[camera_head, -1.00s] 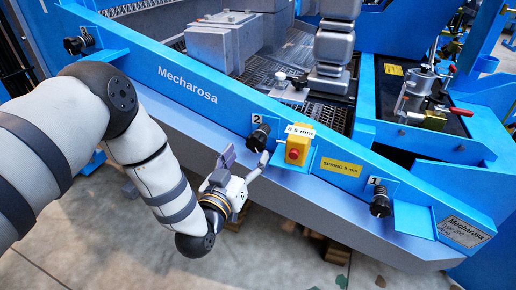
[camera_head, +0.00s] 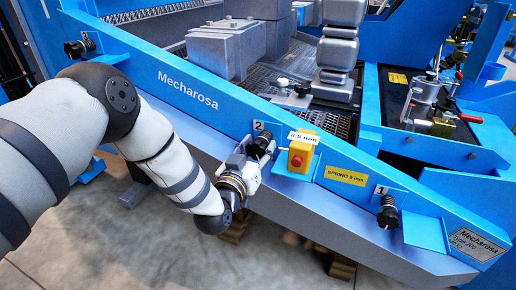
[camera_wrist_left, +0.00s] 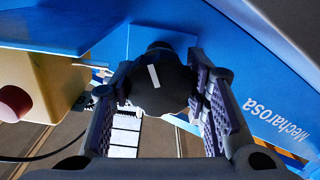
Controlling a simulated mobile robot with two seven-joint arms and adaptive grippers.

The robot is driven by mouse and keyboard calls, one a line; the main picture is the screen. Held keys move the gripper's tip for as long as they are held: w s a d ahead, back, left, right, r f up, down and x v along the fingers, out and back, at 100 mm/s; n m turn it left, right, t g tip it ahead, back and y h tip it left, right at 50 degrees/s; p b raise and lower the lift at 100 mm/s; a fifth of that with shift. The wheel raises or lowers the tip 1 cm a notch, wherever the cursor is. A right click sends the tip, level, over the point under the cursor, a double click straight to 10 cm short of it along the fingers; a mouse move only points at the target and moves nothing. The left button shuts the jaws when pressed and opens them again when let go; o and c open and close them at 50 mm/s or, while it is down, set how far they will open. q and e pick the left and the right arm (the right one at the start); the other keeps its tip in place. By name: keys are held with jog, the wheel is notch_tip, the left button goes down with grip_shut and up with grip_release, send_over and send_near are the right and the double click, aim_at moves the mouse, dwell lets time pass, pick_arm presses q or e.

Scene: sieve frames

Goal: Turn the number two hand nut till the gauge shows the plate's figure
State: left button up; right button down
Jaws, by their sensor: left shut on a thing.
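The number two hand nut (camera_head: 260,146), black, sits below the "2" tag on the sloping blue beam. In the left wrist view the nut (camera_wrist_left: 160,90) shows a white mark on its dark end. My left gripper (camera_head: 252,151) is shut on this nut, with its ridged purple-grey fingers (camera_wrist_left: 160,76) on either side. The gauge display (camera_head: 303,137) stands on a yellow box to the right; it seems to read 8.5 mm, though the first digit is unclear. The yellow plate (camera_head: 345,175) reads "SPRING 9 mm". My right gripper is out of view.
The yellow box with its red button (camera_head: 297,159) is close to the right of my left gripper. Another black hand nut, tagged 1 (camera_head: 388,214), is at lower right, and one more (camera_head: 75,49) is at upper left.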

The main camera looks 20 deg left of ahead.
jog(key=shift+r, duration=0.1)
pick_arm(q)
jog(key=shift+r+m+p, duration=0.15)
jog(key=shift+m+p, duration=0.55)
jog(key=shift+m, duration=0.2)
jog(key=shift+m+p, duration=0.8)
jog(key=shift+m, duration=0.4)
jog(key=shift+f+m+p, duration=0.2)
jog(key=shift+m+p, duration=0.65)
jog(key=shift+m, duration=1.35)
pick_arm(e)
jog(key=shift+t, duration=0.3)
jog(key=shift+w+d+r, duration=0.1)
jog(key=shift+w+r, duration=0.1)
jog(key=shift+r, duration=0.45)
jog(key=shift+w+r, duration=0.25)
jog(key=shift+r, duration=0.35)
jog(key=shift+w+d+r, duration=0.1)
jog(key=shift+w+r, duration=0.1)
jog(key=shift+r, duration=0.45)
pick_arm(q)
jog(key=o, duration=1.2)
